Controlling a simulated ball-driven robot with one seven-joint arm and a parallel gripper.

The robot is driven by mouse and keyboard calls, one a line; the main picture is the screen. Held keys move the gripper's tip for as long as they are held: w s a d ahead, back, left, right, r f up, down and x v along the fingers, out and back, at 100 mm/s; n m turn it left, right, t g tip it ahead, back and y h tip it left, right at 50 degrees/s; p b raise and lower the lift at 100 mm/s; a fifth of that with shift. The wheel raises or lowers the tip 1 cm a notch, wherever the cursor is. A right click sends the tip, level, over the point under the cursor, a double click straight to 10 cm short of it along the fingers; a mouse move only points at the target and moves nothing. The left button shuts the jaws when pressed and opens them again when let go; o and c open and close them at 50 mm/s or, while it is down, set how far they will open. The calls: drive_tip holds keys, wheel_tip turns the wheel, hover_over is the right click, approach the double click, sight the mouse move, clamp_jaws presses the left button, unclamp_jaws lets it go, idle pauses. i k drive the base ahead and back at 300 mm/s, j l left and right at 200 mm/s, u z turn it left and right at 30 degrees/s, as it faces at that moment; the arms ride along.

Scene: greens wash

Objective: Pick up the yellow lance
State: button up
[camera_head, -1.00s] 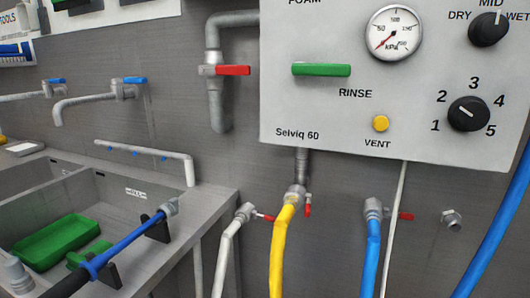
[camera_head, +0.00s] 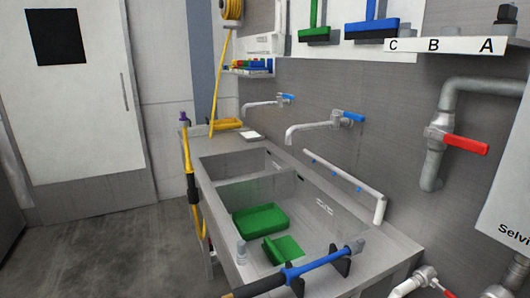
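A yellow lance-like tool (camera_head: 187,155) hangs roughly upright at the far left end of the sink bench, against its outer side. It has a dark section partway down and a purple piece near its top; yellow hose seems to run on below. A blue lance (camera_head: 318,262) with a dark grip and grey tip lies across black rests on the near sink rim. My gripper is not in view.
The steel sink (camera_head: 215,215) holds green trays (camera_head: 260,220). A yellow hose reel (camera_head: 232,12) hangs on the back wall. Grey floor (camera_head: 110,235) is clear left of the bench, before a white door (camera_head: 85,110). Pipes and a red-handled valve (camera_head: 465,144) are at right.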

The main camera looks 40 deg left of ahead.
sight(190, 171)
drive_tip(key=u, duration=1.65)
drive_tip(key=i, duration=0.1)
